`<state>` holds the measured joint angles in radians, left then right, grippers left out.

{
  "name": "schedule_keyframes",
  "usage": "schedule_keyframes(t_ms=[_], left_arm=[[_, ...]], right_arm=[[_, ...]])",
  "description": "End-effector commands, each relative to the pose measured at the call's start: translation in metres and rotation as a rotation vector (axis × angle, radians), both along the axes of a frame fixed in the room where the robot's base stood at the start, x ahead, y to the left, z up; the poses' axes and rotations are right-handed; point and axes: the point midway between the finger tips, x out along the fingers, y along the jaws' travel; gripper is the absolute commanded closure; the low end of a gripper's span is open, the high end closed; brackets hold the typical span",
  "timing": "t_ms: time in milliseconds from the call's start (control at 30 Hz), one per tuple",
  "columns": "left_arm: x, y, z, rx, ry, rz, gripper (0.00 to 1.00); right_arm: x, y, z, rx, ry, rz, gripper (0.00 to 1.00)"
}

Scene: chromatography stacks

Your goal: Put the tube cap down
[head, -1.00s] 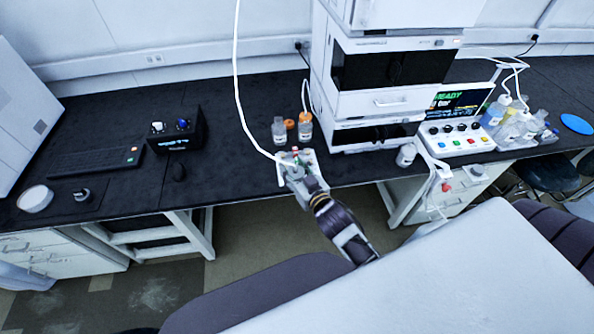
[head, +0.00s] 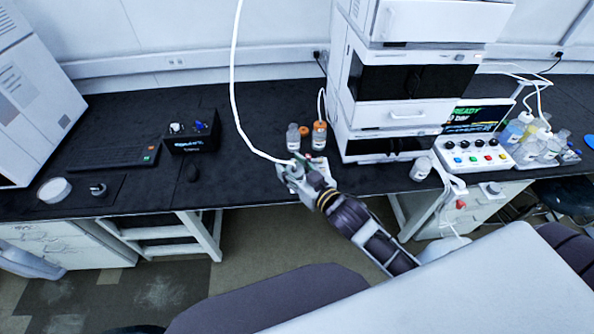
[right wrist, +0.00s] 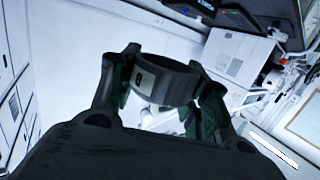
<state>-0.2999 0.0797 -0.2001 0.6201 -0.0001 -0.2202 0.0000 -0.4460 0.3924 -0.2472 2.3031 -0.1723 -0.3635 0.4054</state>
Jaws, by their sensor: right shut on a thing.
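My right gripper (head: 292,172) is near the bench's front edge, just in front of the small bottles. In the right wrist view the two fingers (right wrist: 165,85) are shut on a dark grey ring-shaped cap (right wrist: 168,82) with a small pale label. A white tube (head: 238,95) hangs from above and runs down to the gripper in the head view. The cap is too small to make out clearly in the head view.
A clear bottle (head: 293,139), an orange cap (head: 304,131) and an orange-capped bottle (head: 319,137) stand just behind the gripper. The instrument stack (head: 395,115) rises to the right. A black box (head: 191,143) is on the left. The bench between them (head: 245,165) is clear.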

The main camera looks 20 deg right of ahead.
Motion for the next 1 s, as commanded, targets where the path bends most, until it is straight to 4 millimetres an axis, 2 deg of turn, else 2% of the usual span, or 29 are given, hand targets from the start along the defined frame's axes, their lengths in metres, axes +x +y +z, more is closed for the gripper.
schedule_keyframes(t_ms=[1000], left_arm=[[0.000,0.000,0.000,0.000,0.000,0.000,0.60]], right_arm=[[-0.003,0.054,0.080,-0.002,-0.005,0.253,0.78]])
